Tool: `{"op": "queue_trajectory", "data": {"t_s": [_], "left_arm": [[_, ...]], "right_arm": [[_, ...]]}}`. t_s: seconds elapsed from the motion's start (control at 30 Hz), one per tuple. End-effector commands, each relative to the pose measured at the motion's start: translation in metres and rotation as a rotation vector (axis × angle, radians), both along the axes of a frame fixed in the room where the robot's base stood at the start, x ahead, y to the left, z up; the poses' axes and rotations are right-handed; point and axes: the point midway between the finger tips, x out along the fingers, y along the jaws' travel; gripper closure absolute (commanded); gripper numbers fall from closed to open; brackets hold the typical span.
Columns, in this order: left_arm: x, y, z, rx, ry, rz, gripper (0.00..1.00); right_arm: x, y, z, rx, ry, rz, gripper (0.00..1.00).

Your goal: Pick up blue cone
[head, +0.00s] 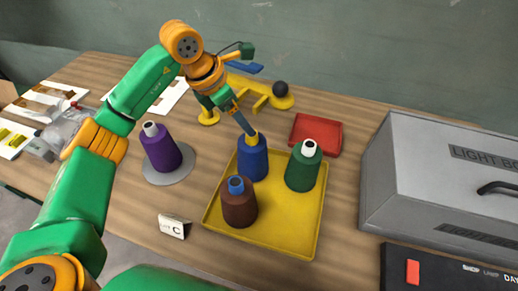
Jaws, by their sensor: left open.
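The blue cone (253,163) stands upright on the yellow tray (292,228), with a yellow core at its top. My left gripper (244,123) is open and comes down from the upper left. A dark blue finger is close to the cone's top; whether it touches, I cannot tell. The other finger is not clearly visible. My right gripper is not in view.
A brown cone (239,207) and a green cone (302,171) share the tray with the blue one. A purple cone (161,150) stands on a grey disc to the left. A red tray (316,134), yellow stand (258,91) and grey light box (435,185) are nearby.

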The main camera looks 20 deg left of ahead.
Motion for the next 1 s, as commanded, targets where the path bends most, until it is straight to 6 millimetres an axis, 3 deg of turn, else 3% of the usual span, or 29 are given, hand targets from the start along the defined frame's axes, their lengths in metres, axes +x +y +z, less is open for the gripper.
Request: {"op": "queue_trajectory", "data": {"t_s": [0.23, 0.33, 0.6, 0.9, 1.0], "left_arm": [[0.009, -0.011, -0.034, 0.007, 0.01, -0.001, 0.23], [0.014, -0.016, -0.053, 0.005, 0.008, -0.001, 0.23], [0.016, -0.017, -0.061, 0.004, 0.002, -0.001, 0.23], [0.016, -0.018, -0.061, 0.003, 0.002, -0.002, 1.0], [0.016, -0.018, -0.061, 0.003, 0.002, -0.002, 1.0]], "right_arm": [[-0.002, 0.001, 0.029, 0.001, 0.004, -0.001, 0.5], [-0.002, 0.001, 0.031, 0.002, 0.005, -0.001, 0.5], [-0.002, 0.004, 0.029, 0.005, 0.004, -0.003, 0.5], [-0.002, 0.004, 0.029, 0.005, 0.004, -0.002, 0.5], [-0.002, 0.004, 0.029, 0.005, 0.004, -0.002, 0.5]]}}
